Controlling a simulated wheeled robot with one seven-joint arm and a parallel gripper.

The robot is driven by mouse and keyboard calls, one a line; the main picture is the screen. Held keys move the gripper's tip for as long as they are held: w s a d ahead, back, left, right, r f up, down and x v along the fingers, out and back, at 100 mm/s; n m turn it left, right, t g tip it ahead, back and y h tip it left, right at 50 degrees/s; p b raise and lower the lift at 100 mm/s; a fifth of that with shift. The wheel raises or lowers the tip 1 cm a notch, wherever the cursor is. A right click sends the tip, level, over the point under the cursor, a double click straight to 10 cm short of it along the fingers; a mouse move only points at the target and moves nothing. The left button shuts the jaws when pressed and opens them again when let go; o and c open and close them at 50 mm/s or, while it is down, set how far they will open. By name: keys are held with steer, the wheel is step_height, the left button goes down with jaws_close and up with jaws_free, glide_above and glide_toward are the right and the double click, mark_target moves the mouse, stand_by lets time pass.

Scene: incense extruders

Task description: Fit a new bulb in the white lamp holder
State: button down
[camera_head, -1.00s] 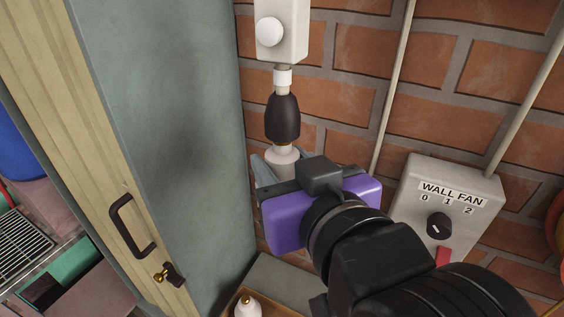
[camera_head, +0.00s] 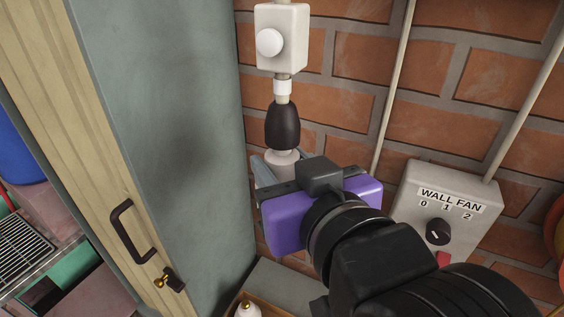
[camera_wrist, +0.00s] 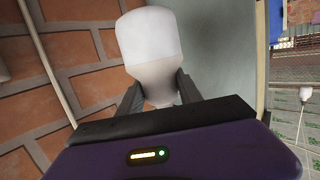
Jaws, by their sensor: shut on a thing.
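A dark brown lamp holder (camera_head: 283,127), with a white band (camera_head: 283,87) above it, hangs below a white box with a round knob. In the head view, the pale neck of a white bulb (camera_head: 283,157) is directly beneath the holder's mouth. The two look nearly or just touching; I cannot tell whether the cap is inside. My gripper (camera_head: 268,172), with a purple body, is shut on the bulb from the front. In the wrist view, the bulb (camera_wrist: 150,45) shows its broad white body, with its narrower part between the two fingers (camera_wrist: 158,95).
A grey-green cabinet (camera_head: 185,120) with a wooden door stands close on the left. A wall fan switch box (camera_head: 460,180) is on the brick wall to the right. Another white bulb (camera_head: 248,308) stands in a wooden tray (camera_head: 270,310) below.

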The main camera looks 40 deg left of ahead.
steer(key=shift+n+g+y, duration=0.3)
steer(key=shift+n+g, duration=0.2)
steer(key=shift+g, duration=0.1)
steer(key=shift+r+n+g+y, duration=0.1)
steer(key=shift+n+g+y, duration=0.2)
steer(key=shift+n+g, duration=0.15)
steer(key=shift+r+n+g, duration=0.1)
steer(key=shift+n+g, duration=0.35)
steer(key=shift+g, duration=0.3)
steer(key=shift+y, duration=0.3)
steer(key=shift+n+g, duration=0.3)
steer(key=shift+g, duration=0.1)
steer(key=c, duration=0.7)
jaws_free()
